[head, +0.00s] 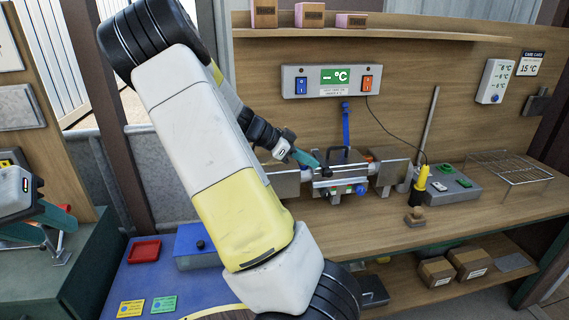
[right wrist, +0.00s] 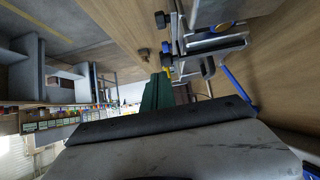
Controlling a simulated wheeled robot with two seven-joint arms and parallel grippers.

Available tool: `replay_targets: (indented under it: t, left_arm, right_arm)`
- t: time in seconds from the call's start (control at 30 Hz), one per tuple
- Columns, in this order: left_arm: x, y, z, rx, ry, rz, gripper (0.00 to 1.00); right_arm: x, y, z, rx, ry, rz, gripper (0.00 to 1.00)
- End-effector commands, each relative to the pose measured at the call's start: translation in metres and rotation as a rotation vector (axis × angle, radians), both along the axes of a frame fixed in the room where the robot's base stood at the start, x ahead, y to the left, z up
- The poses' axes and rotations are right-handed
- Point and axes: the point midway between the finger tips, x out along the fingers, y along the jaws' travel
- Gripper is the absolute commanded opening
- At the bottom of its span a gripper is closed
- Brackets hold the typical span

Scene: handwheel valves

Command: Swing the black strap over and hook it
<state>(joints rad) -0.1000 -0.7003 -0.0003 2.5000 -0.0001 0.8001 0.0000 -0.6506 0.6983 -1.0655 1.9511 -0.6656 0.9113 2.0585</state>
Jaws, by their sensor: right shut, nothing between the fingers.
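A metal clamping fixture (head: 337,188) stands on the wooden bench below the display, with a blue upright lever (head: 346,125) behind it. A small dark piece (head: 347,156) on top of the fixture may be the black strap; I cannot make out its ends or a hook. My right gripper (head: 319,163) is shut and empty, its teal fingers at the top left of the fixture; contact cannot be told. In the right wrist view its green fingers (right wrist: 158,92) point toward the fixture's metal parts (right wrist: 208,45). My left gripper (head: 62,222) is at the far left, its teal fingers apart.
A display box (head: 331,80) hangs behind the fixture. A red tray (head: 144,251) and a blue box (head: 196,245) sit at lower left. The front right bench is mostly clear.

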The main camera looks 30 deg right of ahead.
Motion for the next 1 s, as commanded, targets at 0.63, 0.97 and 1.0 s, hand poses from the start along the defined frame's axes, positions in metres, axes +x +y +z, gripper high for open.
replay_targets:
  t: [0.63, 0.97, 1.0]
  left_arm:
    - [0.000, 0.000, 0.000, 0.000, 0.000, 0.000, 0.36]
    - [0.000, 0.000, 0.000, 0.000, 0.000, 0.000, 0.36]
    - [0.000, 0.000, 0.000, 0.000, 0.000, 0.000, 0.36]
  right_arm:
    - [0.007, 0.079, 0.053, 0.000, -0.001, 0.002, 0.00]
    - [0.001, 0.084, 0.045, 0.071, 0.031, 0.019, 0.00]
    - [-0.003, 0.086, 0.039, 0.123, 0.053, 0.040, 0.00]
